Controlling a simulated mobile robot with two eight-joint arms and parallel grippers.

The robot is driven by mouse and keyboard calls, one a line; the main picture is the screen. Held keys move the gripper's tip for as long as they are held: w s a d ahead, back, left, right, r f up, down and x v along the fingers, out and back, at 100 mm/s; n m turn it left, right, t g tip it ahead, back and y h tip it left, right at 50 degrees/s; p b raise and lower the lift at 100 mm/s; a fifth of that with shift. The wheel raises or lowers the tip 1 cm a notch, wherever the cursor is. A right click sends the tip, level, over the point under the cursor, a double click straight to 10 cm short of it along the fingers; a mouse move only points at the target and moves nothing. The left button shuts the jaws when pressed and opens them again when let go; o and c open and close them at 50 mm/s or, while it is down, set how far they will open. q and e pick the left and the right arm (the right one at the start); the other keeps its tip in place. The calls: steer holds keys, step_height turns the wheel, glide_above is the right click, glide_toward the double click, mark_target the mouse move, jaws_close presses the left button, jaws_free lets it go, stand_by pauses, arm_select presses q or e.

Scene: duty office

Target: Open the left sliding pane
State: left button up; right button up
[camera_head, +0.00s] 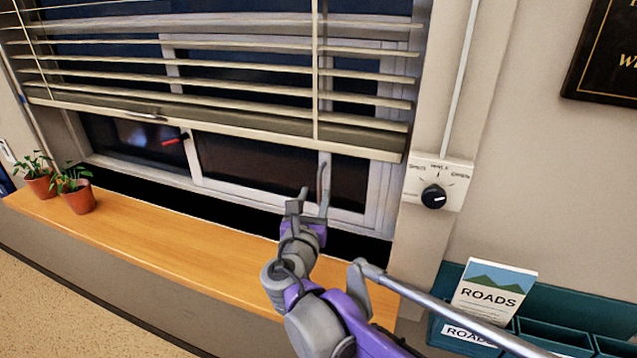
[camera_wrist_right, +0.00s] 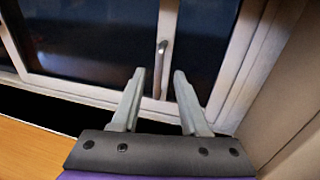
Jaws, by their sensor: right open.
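The sliding window shows behind a half-lowered blind. Its left glass (camera_head: 125,138) is dark, with a small red handle-like piece (camera_head: 176,139) near the upright at its right side. A white-framed middle pane (camera_head: 250,165) lies right of that upright and also shows in the wrist view (camera_wrist_right: 90,40). A grey upright handle (camera_wrist_right: 161,55) is on this pane's right stile. My right gripper (camera_head: 311,195) is open and empty in front of that stile. In the wrist view its fingertips (camera_wrist_right: 160,75) point toward the handle, which appears between them; contact cannot be told. My left gripper is out of view.
The slatted blind (camera_head: 220,118) hangs over the upper window. Potted plants (camera_head: 78,196) stand at the left of the wooden sill (camera_head: 160,240). A dial box (camera_head: 438,184) is on the right wall, above a teal rack (camera_head: 560,312) with ROADS leaflets (camera_head: 492,291).

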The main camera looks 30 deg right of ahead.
mark_target(319, 181)
steer(key=x, duration=0.5)
steer(key=shift+w+d, duration=0.2)
steer(key=shift+d, duration=0.05)
jaws_close()
stand_by(1.2)
